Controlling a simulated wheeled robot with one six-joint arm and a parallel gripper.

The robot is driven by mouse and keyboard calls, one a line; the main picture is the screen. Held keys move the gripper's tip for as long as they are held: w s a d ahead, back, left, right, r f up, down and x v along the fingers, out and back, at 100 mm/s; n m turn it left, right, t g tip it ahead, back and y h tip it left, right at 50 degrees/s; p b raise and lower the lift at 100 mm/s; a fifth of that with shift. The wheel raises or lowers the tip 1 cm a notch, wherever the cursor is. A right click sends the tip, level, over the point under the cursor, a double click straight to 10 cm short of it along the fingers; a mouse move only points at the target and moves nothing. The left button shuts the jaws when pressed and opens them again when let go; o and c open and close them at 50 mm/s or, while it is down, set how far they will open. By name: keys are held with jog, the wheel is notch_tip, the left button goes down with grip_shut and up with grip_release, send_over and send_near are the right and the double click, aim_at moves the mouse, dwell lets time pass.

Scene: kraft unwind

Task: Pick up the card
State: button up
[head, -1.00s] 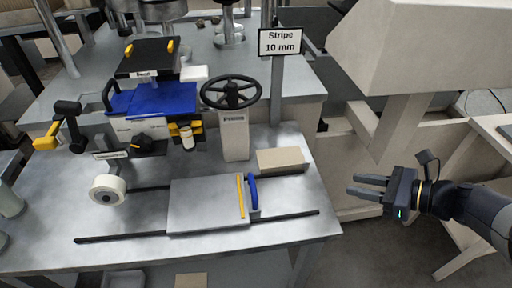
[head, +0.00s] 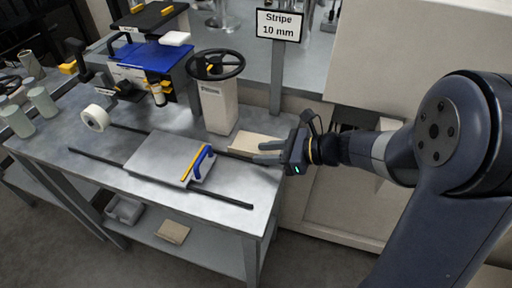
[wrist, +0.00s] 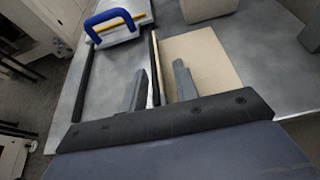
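A flat tan card-like piece (head: 250,141) lies on the right end of the metal table, and its right part is hidden by my gripper. It also shows in the wrist view (wrist: 212,58), beside a dark rail. My gripper (head: 262,152) is at the table's right edge, close to the tan piece. Another tan flat piece (head: 173,231) lies on the lower shelf.
A grey sliding plate with a blue handle (head: 203,161) sits between dark rails left of my gripper. A handwheel on a pale post (head: 218,105) stands behind. A "Stripe 10 mm" sign (head: 278,25) stands at the back. A tape roll (head: 95,118) lies left.

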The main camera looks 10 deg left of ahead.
jog(key=shift+x, duration=1.1)
jog(key=shift+s, duration=0.1)
grip_shut()
